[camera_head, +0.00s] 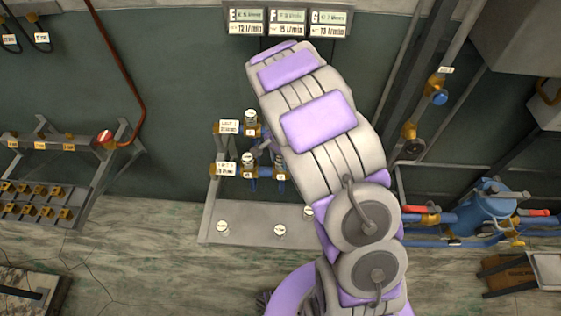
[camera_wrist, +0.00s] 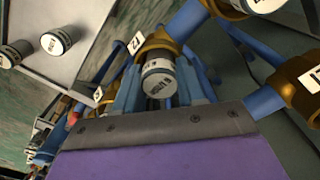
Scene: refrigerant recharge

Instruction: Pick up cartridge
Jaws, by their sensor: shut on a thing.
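In the wrist view a cartridge (camera_wrist: 160,84) with a pale labelled cap and a dark band sits between the blue-grey fingers of my gripper (camera_wrist: 158,98). The gripper is shut on it. The cartridge is right at a brass fitting (camera_wrist: 157,42) on a blue pipe; I cannot tell whether it is seated in the fitting. In the head view my arm hides most of the gripper. Other white-capped cartridges stand on the grey shelf (camera_head: 250,236), one at the left (camera_head: 222,229) and one in the middle (camera_head: 280,230).
Brass fittings with capped cylinders (camera_head: 249,117) and label plates stand behind the shelf. Blue piping with a blue vessel (camera_head: 487,212) is at the right. A rack of brass parts (camera_head: 38,200) is at the left. Another capped fitting (camera_wrist: 238,8) is close to the gripper.

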